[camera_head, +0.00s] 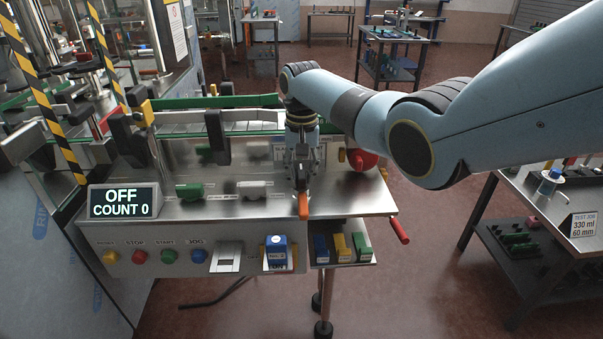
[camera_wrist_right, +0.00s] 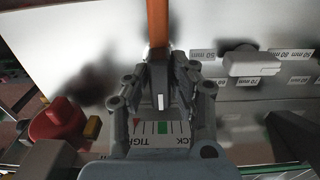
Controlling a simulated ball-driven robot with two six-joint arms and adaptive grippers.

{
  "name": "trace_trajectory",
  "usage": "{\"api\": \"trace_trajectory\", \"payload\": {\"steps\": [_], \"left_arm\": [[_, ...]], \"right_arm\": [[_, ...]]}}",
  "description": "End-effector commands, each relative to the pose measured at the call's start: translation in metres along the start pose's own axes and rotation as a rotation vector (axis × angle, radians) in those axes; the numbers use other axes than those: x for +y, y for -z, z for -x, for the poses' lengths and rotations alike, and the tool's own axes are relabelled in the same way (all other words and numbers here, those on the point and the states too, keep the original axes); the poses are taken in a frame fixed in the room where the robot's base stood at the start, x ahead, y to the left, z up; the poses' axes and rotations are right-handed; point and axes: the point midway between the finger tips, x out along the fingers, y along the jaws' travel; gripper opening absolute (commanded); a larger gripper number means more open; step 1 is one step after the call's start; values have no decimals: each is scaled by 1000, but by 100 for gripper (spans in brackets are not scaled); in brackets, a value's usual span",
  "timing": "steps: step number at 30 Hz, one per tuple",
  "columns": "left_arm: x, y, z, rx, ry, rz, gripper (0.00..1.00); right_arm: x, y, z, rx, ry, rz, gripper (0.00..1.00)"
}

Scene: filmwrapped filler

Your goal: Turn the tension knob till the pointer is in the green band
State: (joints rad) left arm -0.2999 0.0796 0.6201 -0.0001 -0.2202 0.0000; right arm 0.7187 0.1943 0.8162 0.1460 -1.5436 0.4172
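My right gripper (camera_head: 303,205) hangs over the front of the machine's top. There, a white tension scale (camera_wrist_right: 165,130) lettered TIGHT and, partly hidden, SLACK lies beyond the fingers. Its red pointer (camera_wrist_right: 137,121) is to the left of the green band (camera_wrist_right: 163,127), on the TIGHT side. A red knob (camera_wrist_right: 55,118), seemingly the tension knob, is apart from the gripper; the head view shows it (camera_head: 362,160) behind my arm. My left gripper is out of view.
A green knob (camera_head: 189,191) and a pale knob (camera_head: 253,190) sit on the machine top. The display (camera_head: 125,201) reads OFF, COUNT 0. Push buttons (camera_head: 168,256) line the front panel. A red-handled crank (camera_head: 399,230) juts out at the right corner.

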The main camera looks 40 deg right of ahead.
Motion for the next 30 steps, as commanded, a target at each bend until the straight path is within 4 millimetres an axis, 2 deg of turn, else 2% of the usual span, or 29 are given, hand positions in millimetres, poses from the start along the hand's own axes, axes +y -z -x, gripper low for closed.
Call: {"api": "trace_trajectory", "payload": {"steps": [1, 5, 17, 23, 30], "left_arm": [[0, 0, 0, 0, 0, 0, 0], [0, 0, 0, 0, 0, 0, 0], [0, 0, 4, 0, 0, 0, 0], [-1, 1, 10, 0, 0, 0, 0], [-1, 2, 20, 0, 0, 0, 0]], "right_arm": [[0, 0, 0, 0, 0, 0, 15], [0, 0, 0, 0, 0, 0, 0], [0, 0, 1, 0, 0, 50, 0], [1, 0, 2, -1, 0, 167, 0], [2, 1, 2, 0, 0, 382, 0]]}}
